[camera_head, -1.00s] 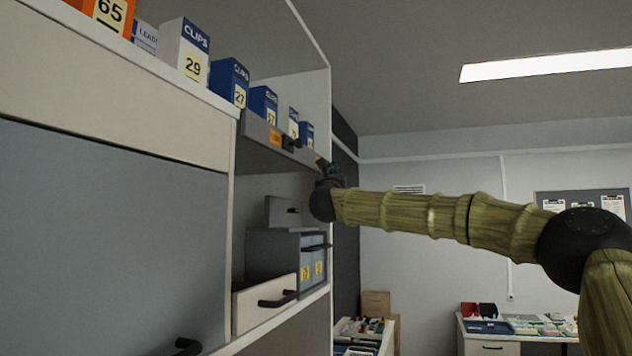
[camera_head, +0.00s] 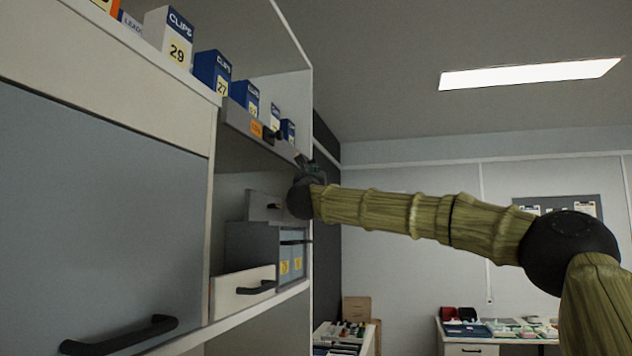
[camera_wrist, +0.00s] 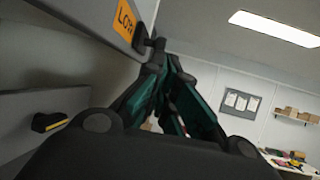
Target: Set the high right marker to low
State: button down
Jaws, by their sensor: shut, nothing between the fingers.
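A grey shelf-edge strip bears an orange label (camera_head: 257,129) and a small dark knob-like piece (camera_head: 269,136) beside it. In the wrist view the orange label (camera_wrist: 125,20) is cut off by the frame and its lettering is only partly readable. A dark piece (camera_wrist: 141,38) sticks out just right of it; I cannot tell whether this is the marker or how it is set. My gripper (camera_head: 301,160) is just right of and below the strip's end. In the wrist view my gripper (camera_wrist: 160,62) has its fingers shut and empty, with tips close to the dark piece.
Several clip boxes (camera_head: 212,72) stand on the shelf above the strip. Below are grey drawers (camera_head: 291,262) and a white drawer (camera_head: 244,290) with a dark handle. A large grey door (camera_head: 105,215) is at the left. Free room lies to the right of the cabinet.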

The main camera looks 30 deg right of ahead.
jog(key=b+v, duration=0.5)
jog(key=v, duration=0.5)
jog(key=shift+f, duration=0.15)
